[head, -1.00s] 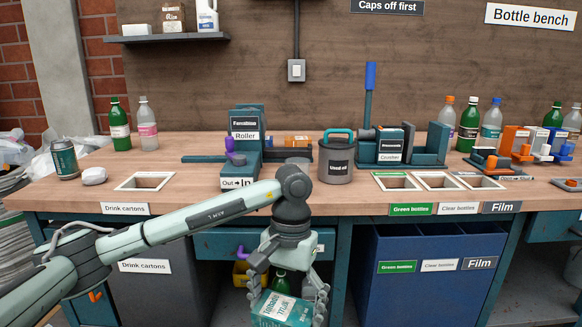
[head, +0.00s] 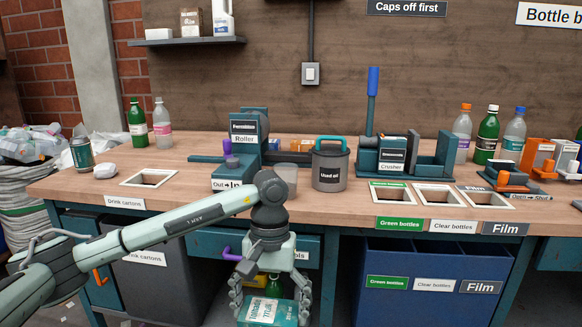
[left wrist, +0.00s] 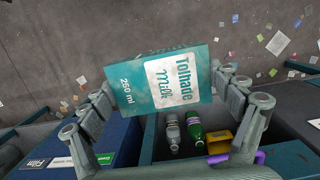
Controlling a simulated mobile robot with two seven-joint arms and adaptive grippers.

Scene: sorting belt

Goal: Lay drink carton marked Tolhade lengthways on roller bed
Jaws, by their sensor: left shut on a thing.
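My left gripper (head: 268,306) is shut on a teal drink carton (head: 262,317) marked Tolhade Milk, held low in front of the bench, below the worktop. In the left wrist view the carton (left wrist: 165,78) sits between the fingers (left wrist: 165,100), with its white label and "250 ml" showing. It looks slightly tilted there. The teal Roller machine (head: 247,128) stands on the bench beyond my arm, with an "Out, In" label (head: 227,184) at its front. Its bed is partly hidden behind the machine and my arm. My right gripper is not in view.
The Crusher (head: 390,153) is further right. A drink cartons opening (head: 148,179) lies left.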

